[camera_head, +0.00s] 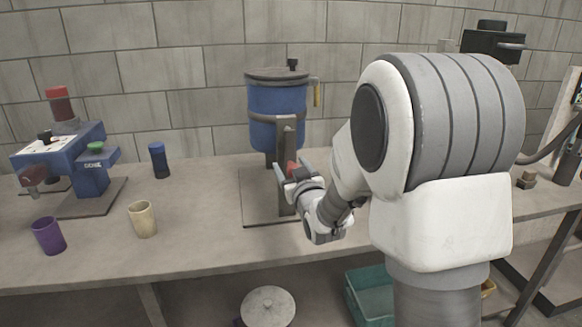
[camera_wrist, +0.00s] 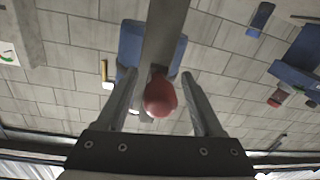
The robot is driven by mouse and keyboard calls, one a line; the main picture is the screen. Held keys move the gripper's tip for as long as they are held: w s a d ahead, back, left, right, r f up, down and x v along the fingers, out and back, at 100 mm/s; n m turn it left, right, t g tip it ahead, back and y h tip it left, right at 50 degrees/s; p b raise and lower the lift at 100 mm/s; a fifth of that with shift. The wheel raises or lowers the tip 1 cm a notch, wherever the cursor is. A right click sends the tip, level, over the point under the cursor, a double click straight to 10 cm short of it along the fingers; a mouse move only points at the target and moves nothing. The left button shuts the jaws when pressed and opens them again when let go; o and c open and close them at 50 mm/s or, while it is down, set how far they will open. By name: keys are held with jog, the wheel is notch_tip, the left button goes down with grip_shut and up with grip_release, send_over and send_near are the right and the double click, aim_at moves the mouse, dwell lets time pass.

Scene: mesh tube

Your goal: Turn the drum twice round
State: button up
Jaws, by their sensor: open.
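The blue drum (camera_head: 278,118) hangs upright on a grey stand (camera_head: 287,150) on the bench, with a flat lid and a small black knob on top. A red ball knob (camera_wrist: 160,96) shows in the wrist view at the end of a short stem on the grey post (camera_wrist: 163,30). My gripper (camera_head: 290,174) is in front of the stand, low and near the post. In the wrist view my gripper (camera_wrist: 161,82) has its fingers apart, one on each side of the red knob. Neither finger visibly touches it. In the head view the knob is partly hidden by my gripper.
A blue machine (camera_head: 90,165) with a red top stands at the left. A purple cup (camera_head: 48,236), a cream cup (camera_head: 142,219) and a blue canister (camera_head: 159,160) stand on the bench. A white-lidded round container (camera_head: 268,306) and a teal crate (camera_head: 372,297) are below.

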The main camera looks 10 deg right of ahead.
grip_shut()
dwell(1.3)
